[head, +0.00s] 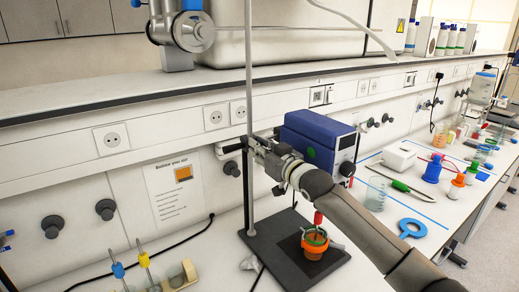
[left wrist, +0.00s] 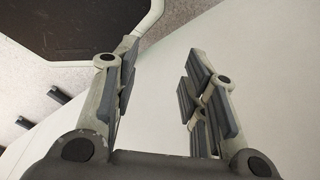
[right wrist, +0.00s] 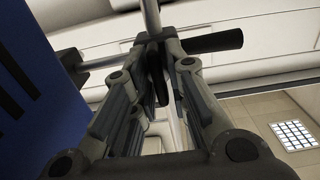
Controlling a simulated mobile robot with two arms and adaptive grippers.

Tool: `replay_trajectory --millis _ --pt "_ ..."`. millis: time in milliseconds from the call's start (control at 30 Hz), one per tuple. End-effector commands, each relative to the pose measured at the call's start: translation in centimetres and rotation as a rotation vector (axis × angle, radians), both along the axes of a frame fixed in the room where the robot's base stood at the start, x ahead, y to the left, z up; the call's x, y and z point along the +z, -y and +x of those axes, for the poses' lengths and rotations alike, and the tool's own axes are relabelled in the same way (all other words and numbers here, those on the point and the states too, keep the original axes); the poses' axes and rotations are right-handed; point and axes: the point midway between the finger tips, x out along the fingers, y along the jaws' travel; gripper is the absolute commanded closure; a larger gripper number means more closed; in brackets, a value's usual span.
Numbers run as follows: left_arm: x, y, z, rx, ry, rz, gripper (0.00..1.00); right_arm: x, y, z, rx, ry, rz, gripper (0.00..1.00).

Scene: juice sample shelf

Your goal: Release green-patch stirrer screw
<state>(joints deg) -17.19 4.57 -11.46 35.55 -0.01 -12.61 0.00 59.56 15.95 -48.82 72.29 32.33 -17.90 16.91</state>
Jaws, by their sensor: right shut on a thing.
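The stirrer is a blue box (head: 318,140) with a green patch (head: 311,153) on its side, beside a vertical metal rod (head: 248,60). Its blue side fills the left of the right wrist view (right wrist: 35,70). My right gripper (head: 258,147) is at the rod, left of the box. It is shut on a dark screw (right wrist: 160,76), mostly hidden by the fingers. A black-ended clamp bar (right wrist: 215,42) shows just beyond the fingertips. My left gripper (left wrist: 160,75) is open and empty, over a pale surface.
The rod rises from a dark base plate (head: 268,243). An orange pot (head: 314,243) stands on the plate below the stirrer. A beaker (head: 376,194), a green-handled tool (head: 400,185) and a blue ring (head: 412,228) lie to the right. A shelf edge (head: 110,97) runs behind.

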Motion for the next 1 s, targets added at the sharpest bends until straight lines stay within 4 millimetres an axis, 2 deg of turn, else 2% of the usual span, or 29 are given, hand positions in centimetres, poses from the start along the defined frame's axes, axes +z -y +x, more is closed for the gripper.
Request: replay_trajectory --millis 367,400,533,833,1000 --pt "-0.01 -0.02 0.00 0.000 0.000 0.000 0.60 -0.09 0.04 0.01 -0.001 0.001 -0.005 1.00" --pt "-0.01 -0.02 0.00 0.000 0.000 0.000 0.60 -0.09 0.03 0.01 -0.001 0.001 -0.005 0.81" --pt "-0.01 -0.02 0.00 0.000 0.000 0.000 0.60 -0.07 0.03 0.01 -0.001 0.001 -0.004 0.67" --pt "-0.02 -0.29 -0.13 0.000 -0.001 0.003 0.60 -0.04 0.03 -0.04 0.000 0.002 -0.002 0.67" --pt "-0.02 -0.18 -0.08 0.000 -0.001 0.002 0.60 -0.15 0.48 -0.76 0.001 0.000 -0.002 0.67"
